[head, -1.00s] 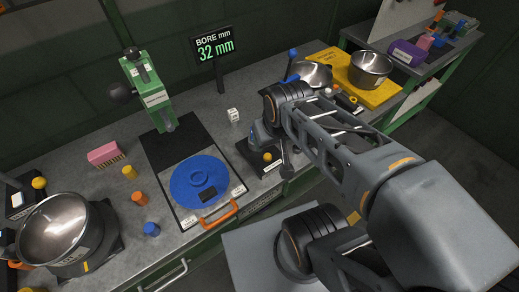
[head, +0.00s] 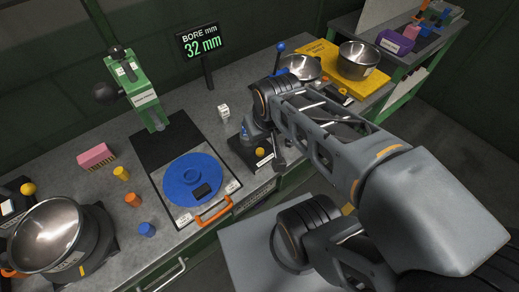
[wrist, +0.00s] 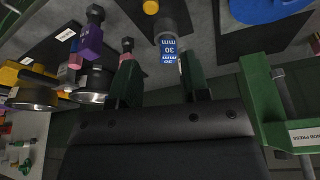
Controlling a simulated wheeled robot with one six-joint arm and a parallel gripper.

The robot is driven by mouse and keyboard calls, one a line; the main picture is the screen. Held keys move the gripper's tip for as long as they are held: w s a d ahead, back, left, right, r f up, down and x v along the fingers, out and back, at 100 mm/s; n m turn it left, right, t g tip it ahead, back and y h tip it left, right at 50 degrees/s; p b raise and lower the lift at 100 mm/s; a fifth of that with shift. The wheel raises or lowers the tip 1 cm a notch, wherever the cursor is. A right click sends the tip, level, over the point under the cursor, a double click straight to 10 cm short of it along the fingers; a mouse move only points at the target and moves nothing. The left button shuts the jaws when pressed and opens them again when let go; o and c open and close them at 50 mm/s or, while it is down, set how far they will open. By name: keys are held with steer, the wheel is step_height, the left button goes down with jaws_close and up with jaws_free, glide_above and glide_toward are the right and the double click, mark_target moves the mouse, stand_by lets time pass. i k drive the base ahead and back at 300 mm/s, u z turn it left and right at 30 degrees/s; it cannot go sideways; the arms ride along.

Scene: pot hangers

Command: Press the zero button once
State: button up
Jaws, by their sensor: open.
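Two yellow ball-shaped knobs show in the head view. One yellow knob (head: 260,152) sits on a small dark base near my arm's end, and it also seems to show at the top of the wrist view (wrist: 151,6). The other yellow knob (head: 28,188) is on a device at the far left. Their labels are too small to read, so I cannot tell which is the zero button. My gripper (wrist: 162,82) is open in the wrist view, its green fingers apart. Beyond them is a grey post with a blue 30 mm tag (wrist: 169,50). My wrist hides the fingertips in the head view.
A green press (head: 138,85) stands behind a blue disc (head: 192,180) with an orange handle (head: 213,211) in front. A bore display (head: 202,42) reads 32 mm. A metal pot (head: 45,235) is at left; another pot (head: 358,60) stands on a yellow shelf (head: 322,52).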

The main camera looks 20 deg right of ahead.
mark_target(260, 151)
steer(key=u, duration=0.05)
steer(key=k, duration=1)
steer(key=u, duration=1.65)
steer(key=i, duration=0.8)
steer(key=z, duration=1.55)
